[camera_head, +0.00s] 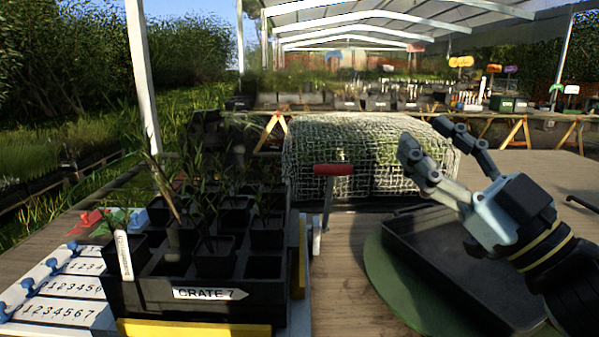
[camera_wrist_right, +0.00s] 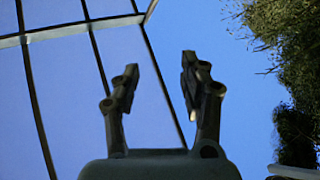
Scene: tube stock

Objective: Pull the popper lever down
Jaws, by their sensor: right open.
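The popper lever has a red handle (camera_head: 333,169) on a thin grey arm (camera_head: 326,205). It stands up at the right side of the black crate marked "CRATE 7" (camera_head: 210,293), with its handle at the top. My right gripper (camera_head: 420,145) is open and empty, to the right of the lever and apart from it, over the black tray. Its fingers point up and to the left. In the right wrist view the two fingers (camera_wrist_right: 158,85) stand apart with only sky and roof frame between them. My left gripper is not in view.
The crate holds several black pots with seedlings. A black tray (camera_head: 440,262) lies on a green round mat (camera_head: 385,275) under my right arm. A wire mesh cover (camera_head: 320,150) stands behind the lever. Numbered white strips (camera_head: 65,287) lie at the left. Bare table shows between lever and mat.

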